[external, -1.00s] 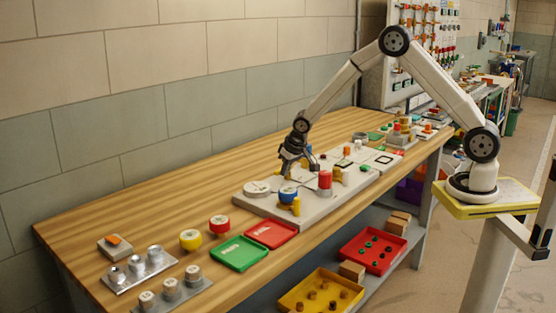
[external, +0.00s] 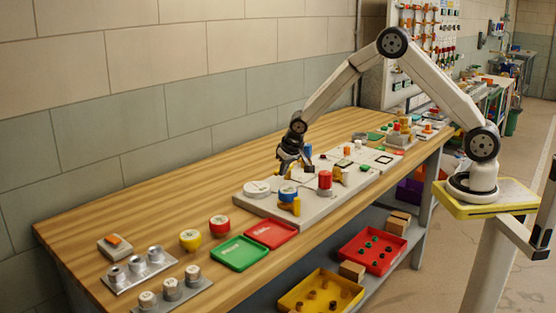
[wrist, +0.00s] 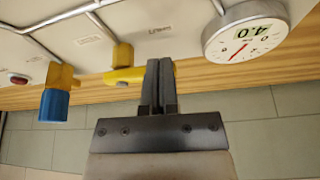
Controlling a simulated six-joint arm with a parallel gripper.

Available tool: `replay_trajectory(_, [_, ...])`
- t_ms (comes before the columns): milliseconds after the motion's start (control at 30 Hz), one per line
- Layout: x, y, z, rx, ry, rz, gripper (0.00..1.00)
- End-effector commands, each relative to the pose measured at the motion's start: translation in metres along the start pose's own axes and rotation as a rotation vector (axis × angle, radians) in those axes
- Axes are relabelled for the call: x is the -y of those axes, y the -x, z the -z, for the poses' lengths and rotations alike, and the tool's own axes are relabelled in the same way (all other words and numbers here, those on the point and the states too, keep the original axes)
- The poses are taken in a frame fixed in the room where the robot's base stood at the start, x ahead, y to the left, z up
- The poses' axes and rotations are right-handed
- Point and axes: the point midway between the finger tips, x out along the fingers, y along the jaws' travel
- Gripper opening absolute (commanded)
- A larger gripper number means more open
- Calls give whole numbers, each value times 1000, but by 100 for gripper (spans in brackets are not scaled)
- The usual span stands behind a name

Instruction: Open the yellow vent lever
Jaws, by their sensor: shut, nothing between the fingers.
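The yellow vent lever (wrist: 125,75) shows in the wrist view, on a yellow post against the pale panel. Its handle points right and passes behind my gripper's fingertips; a sliver of yellow shows on their far side. My gripper (wrist: 160,65) is shut, with its fingers together and nothing held. I cannot tell whether the fingers touch the handle. In the external view my gripper (external: 284,170) is low over the panel's back edge, behind the blue knob (external: 288,194); the lever is hard to make out there.
In the wrist view, a round gauge (wrist: 245,32) stands close to the fingers' right. A blue knob (wrist: 54,105) on a yellow stem and a red button (wrist: 18,79) are at left.

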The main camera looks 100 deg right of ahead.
Motion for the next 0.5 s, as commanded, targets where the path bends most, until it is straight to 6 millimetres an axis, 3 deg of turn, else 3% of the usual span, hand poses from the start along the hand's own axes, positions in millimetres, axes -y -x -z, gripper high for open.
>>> replay_trajectory(500, [5,-3,8,-3,-148,-59,0])
